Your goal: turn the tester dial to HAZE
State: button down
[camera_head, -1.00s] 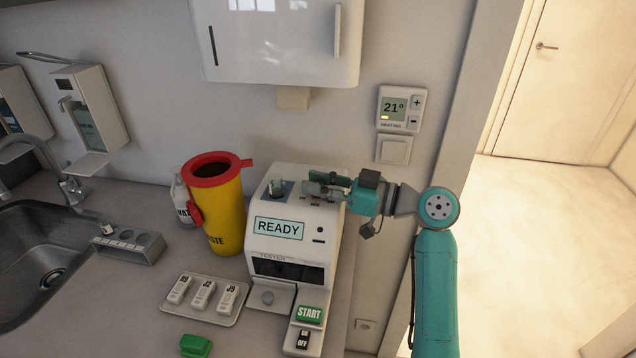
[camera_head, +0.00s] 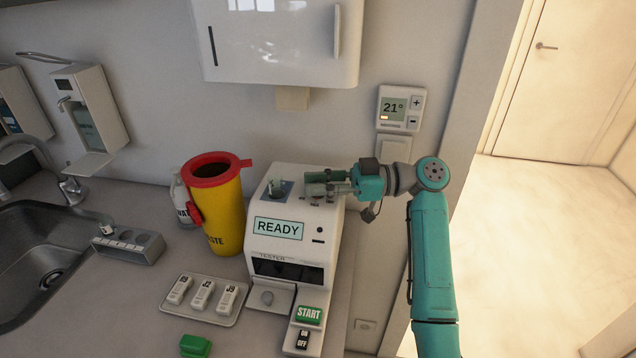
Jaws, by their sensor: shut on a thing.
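The white tester (camera_head: 290,222) stands on the counter with READY on its screen (camera_head: 279,228). My gripper (camera_head: 312,186) reaches in from the right over the tester's top right part and is shut on the dial there. The fingers cover the dial, so its pointer and setting cannot be read. Small marks (camera_head: 316,203) show just in front of the fingers, too small to read.
A yellow waste bin (camera_head: 220,215) with a red rim stands close left of the tester. A tray (camera_head: 190,313) with several labelled white pieces lies in front. A green START button (camera_head: 309,314) is on the tester's front. A thermostat (camera_head: 401,108) hangs on the wall behind my arm.

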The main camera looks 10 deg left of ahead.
jog(key=shift+f, duration=0.1)
jog(key=c, duration=0.9)
grip_release()
jog(key=shift+c, duration=0.2)
jog(key=v, duration=1.2)
